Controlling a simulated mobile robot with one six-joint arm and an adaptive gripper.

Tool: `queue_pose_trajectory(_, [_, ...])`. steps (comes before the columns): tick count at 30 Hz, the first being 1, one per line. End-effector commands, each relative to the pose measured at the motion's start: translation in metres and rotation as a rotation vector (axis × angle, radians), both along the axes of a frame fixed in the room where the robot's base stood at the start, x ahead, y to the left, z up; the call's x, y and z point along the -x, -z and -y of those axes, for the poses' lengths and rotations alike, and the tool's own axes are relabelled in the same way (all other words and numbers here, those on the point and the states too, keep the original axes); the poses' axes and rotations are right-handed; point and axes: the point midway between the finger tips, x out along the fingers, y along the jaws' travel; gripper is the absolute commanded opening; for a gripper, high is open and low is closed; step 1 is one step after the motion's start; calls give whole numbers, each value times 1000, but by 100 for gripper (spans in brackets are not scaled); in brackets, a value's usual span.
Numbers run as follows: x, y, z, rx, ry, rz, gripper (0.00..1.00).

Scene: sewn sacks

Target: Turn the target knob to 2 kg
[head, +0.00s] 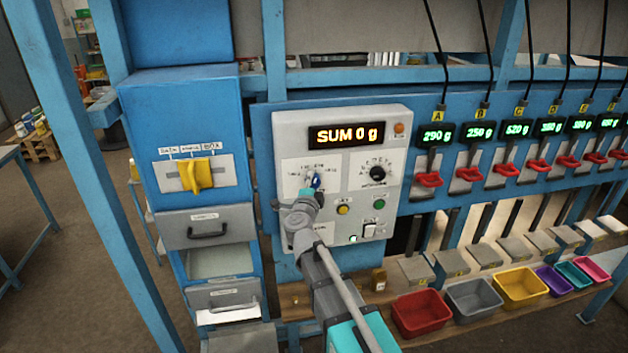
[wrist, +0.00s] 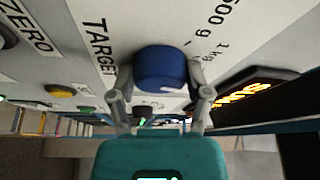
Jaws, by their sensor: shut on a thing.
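The blue target knob (head: 316,181) is on the left half of the pale control panel (head: 290,135), under the orange "SUM 0 g" display (head: 347,135). My gripper (head: 311,190) reaches up to it from below and partly covers it. In the wrist view the round blue knob (wrist: 160,67) sits between the two grey fingers of my gripper (wrist: 160,82), which are shut on it. The panel print beside it reads "TARGET", "500 g" and "1 kg". The knob's pointer and the 2 kg mark cannot be made out.
A black dial (head: 377,172) is right of the knob. A yellow button (head: 343,209), a green button (head: 379,204) and a white switch (head: 370,230) are close below. A yellow rotary handle (head: 196,175) is on the blue cabinet at left. Coloured bins, including a red one (head: 421,313), stand lower right.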

Motion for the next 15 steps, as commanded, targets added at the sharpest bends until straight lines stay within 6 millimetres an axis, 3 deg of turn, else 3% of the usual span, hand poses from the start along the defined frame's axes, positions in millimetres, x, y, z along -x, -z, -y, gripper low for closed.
queue_pose_trajectory(15, [-1,0,-1,-68,-2,-19,16])
